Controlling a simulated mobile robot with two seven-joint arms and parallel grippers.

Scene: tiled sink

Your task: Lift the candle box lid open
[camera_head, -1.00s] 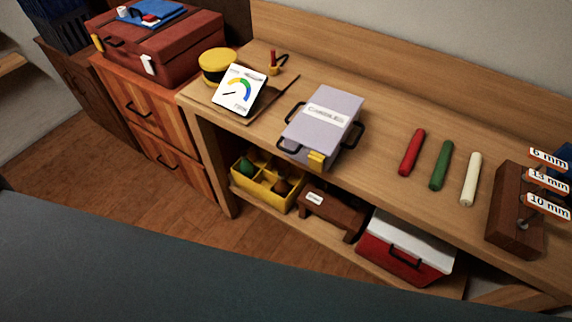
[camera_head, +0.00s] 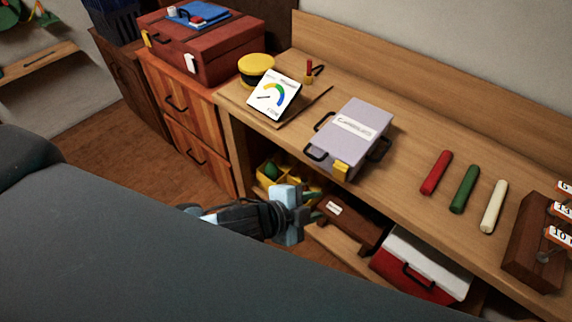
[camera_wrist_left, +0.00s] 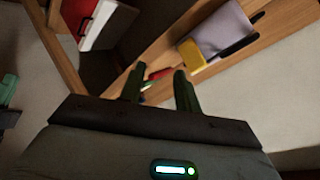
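The candle box (camera_head: 350,140) is a pale grey-lilac box with a white label on its lid, dark side handles and a yellow latch (camera_head: 341,172) at the front. Its lid is shut. It sits on the wooden bench and also shows in the left wrist view (camera_wrist_left: 222,33), with its yellow latch (camera_wrist_left: 191,55). My left gripper (camera_head: 316,205) is below and in front of the box, off the bench's front edge. Its green fingers (camera_wrist_left: 158,76) are apart and empty. A green piece at the left edge of the wrist view may be my right gripper; its state is unclear.
Left of the box are a gauge card (camera_head: 273,95) and a yellow-lidded tin (camera_head: 257,70). Red (camera_head: 436,172), green (camera_head: 464,189) and cream (camera_head: 493,206) candles lie to the right. A brown case (camera_head: 350,222) and red-white cooler (camera_head: 420,265) are on the lower shelf.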

